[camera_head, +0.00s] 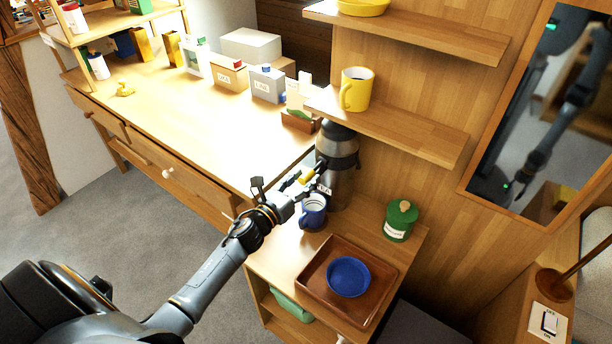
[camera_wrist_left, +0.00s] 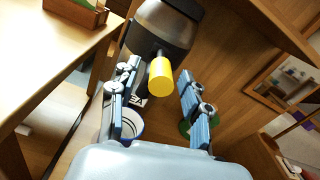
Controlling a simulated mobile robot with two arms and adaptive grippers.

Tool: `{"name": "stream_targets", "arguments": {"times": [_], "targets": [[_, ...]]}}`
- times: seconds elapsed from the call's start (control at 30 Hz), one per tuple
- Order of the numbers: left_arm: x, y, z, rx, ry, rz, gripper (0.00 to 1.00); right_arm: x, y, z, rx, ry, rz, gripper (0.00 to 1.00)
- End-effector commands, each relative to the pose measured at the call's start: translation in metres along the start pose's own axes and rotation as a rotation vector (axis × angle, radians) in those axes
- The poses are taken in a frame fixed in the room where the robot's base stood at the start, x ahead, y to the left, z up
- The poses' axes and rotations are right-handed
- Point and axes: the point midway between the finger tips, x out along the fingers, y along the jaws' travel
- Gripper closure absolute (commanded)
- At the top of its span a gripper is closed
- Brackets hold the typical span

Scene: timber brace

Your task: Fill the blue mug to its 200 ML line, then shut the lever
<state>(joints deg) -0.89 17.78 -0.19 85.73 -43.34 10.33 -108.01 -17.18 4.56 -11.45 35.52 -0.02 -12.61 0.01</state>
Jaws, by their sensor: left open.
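The blue mug (camera_head: 313,212) stands upright on the low wooden cabinet, close against the front of a dark grey and steel dispenser (camera_head: 343,160). Its liquid level and 200 ML line cannot be made out. Its rim shows in the left wrist view (camera_wrist_left: 132,122), partly hidden behind a finger. The dispenser's yellow lever (camera_wrist_left: 160,77) sticks out toward me. My left gripper (camera_head: 290,184) is open at the lever, above the mug. In the left wrist view, its fingers stand on either side of the lever, with visible gaps. My right gripper is not in view.
A wooden tray (camera_head: 387,281) with a blue bowl (camera_head: 348,277) and a green lidded jar (camera_head: 401,221) share the cabinet top. A shelf with a yellow mug (camera_head: 356,89) hangs above. The long workbench (camera_head: 185,115) lies to the left.

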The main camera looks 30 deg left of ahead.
Motion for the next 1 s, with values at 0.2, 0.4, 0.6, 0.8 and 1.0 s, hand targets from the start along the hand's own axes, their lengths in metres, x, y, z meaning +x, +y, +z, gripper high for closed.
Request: {"name": "stream_targets", "arguments": {"times": [0.2, 0.4, 0.6, 0.8, 1.0], "targets": [[0.011, -0.001, -0.001, -0.001, 0.001, -0.001, 0.53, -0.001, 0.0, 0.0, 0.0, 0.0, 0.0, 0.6], [0.012, -0.001, -0.001, -0.001, 0.001, -0.001, 0.53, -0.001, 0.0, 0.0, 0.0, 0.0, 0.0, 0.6], [0.011, -0.001, 0.0, -0.001, 0.0, -0.001, 0.88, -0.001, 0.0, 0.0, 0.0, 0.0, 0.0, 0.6], [0.011, -0.001, 0.0, -0.001, 0.0, -0.001, 1.0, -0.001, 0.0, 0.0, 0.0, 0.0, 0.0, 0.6], [0.012, -0.002, 0.006, 0.0, 0.019, 0.001, 1.0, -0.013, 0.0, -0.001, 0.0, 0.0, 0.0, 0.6]]}}
